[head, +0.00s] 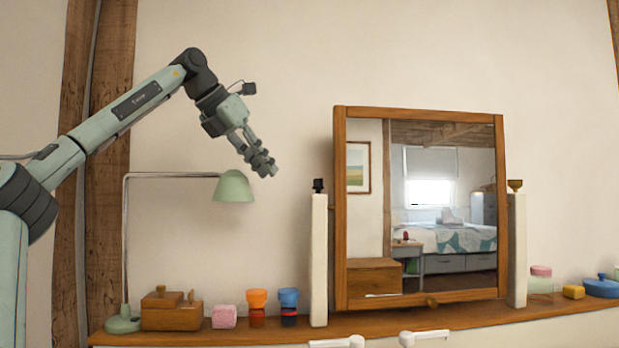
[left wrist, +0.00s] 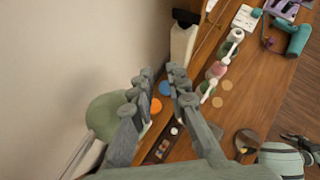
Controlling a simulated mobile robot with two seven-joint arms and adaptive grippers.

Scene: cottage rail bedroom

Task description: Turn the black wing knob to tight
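The black wing knob (head: 318,185) sits on top of the left white post (head: 319,260) beside the framed mirror (head: 341,210). In the left wrist view the knob (left wrist: 186,17) is a dark shape at the top, on the end of the white post (left wrist: 182,45). My left gripper (head: 263,166) hangs in the air above the lamp, left of the knob and slightly higher in the picture, apart from it. In the left wrist view its fingers (left wrist: 159,78) stand apart with nothing between them.
A green lamp (head: 234,187) stands below my left gripper. A brown knob (head: 515,185) tops the right post. The wall behind is bare.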

